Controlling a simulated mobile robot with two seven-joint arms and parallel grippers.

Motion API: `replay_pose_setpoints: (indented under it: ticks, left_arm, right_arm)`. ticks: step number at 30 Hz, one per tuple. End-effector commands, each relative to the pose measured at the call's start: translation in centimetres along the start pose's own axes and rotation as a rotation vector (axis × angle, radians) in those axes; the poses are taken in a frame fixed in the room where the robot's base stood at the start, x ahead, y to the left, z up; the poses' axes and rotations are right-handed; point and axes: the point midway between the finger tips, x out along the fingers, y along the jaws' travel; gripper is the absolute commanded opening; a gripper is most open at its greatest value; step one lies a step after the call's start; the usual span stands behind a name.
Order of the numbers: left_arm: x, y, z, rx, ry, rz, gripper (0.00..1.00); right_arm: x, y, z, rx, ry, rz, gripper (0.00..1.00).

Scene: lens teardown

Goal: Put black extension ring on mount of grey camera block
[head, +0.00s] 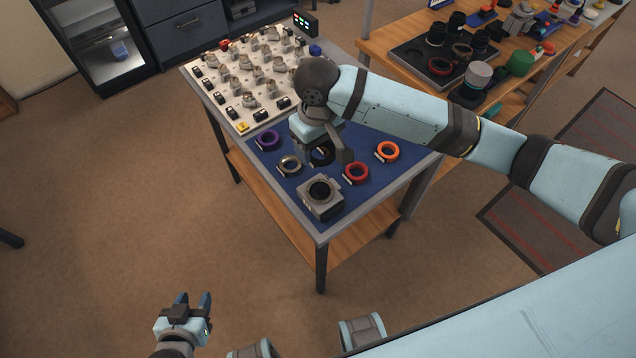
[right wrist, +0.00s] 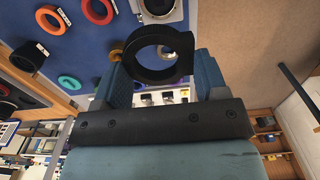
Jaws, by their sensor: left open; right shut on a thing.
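The grey camera block (head: 320,197) stands near the front corner of the blue mat, its dark round mount opening facing up. My right gripper (head: 325,151) is over the mat, behind the block in the head view. It is shut on the black extension ring (right wrist: 155,55), which sits between the fingertips (right wrist: 164,72) in the right wrist view. The ring (head: 321,158) is partly hidden by the gripper in the head view. It is apart from the block. My left gripper (head: 193,300) is open and empty, low over the floor, away from the table.
A pale board (head: 228,73) with several small parts fills the table's far end. Another wooden table (head: 398,35) with lenses and jars stands at the back right.

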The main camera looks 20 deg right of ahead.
Motion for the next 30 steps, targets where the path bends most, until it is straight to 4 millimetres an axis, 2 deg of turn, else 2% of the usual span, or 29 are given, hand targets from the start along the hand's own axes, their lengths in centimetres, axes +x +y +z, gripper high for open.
replay_pose_setpoints:
  ticks: [1,3,9,19,25,30]
  left_arm:
    - [0.1,0.0,-0.1,-0.001,0.002,0.0,0.43]
    - [0.1,0.0,-0.2,-0.001,0.005,0.0,0.43]
    - [0.0,0.0,-0.4,-0.002,0.009,0.0,0.43]
    - [0.0,0.1,-0.3,-0.002,0.008,0.0,0.43]
    - [0.1,0.1,-0.1,-0.003,0.005,0.0,0.43]
    - [0.1,0.1,0.1,-0.002,0.002,0.0,0.43]
  right_arm:
    - [1.6,0.0,0.1,0.001,-0.005,0.001,0.42]
    - [3.5,0.0,0.1,0.0,-0.004,0.001,0.42]
    - [8.1,0.0,0.0,0.0,-0.003,0.0,0.42]
    - [11.0,0.0,0.0,-0.001,0.0,0.0,0.42]
    - [14.0,0.0,0.0,-0.001,-0.001,0.0,0.42]
    - [14.2,0.0,-0.1,-0.001,0.002,-0.001,0.42]
